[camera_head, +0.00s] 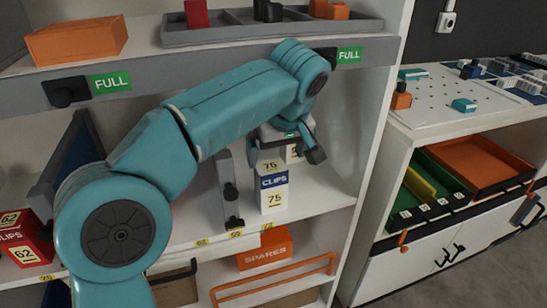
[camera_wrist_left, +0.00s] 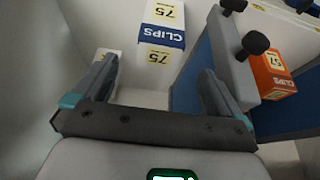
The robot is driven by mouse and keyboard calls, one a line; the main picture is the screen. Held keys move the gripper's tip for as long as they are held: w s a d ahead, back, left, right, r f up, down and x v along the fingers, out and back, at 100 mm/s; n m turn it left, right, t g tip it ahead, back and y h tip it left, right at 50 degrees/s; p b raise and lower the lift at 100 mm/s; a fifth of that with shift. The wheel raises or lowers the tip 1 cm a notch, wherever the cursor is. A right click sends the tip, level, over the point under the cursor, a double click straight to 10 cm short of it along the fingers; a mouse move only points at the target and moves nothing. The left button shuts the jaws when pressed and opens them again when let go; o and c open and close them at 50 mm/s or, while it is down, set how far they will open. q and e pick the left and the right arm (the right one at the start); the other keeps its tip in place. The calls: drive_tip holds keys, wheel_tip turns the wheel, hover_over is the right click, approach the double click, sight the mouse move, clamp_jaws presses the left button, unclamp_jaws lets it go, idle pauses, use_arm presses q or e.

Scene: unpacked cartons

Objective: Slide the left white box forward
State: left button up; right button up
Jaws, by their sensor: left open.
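A white box with a blue CLIPS band and 75 labels (camera_head: 273,192) stands upright on the middle shelf; it also shows at the top of the left wrist view (camera_wrist_left: 164,22). A second white box (camera_head: 293,153) is behind and to its right, mostly hidden by my gripper. My left gripper (camera_head: 285,153) is open above and behind the front box. In the left wrist view, its fingers (camera_wrist_left: 158,72) are spread, with a white surface partly hidden behind the left finger. I cannot tell whether a finger touches either box. My right gripper is not in view.
A grey divider (camera_head: 229,190) stands left of the boxes, and the shelf's white side wall (camera_head: 375,130) is to the right. Red CLIPS boxes (camera_head: 25,240) are at far left. An orange SPARES box (camera_head: 265,250) is below. Bare shelf lies right of the front box.

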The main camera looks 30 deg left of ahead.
use_arm(q)
drive_tip(key=p+v, duration=0.1)
drive_tip(key=v, duration=0.4)
drive_tip(key=shift+r, duration=0.15)
drive_tip(key=shift+s, duration=0.1)
idle(0.3)
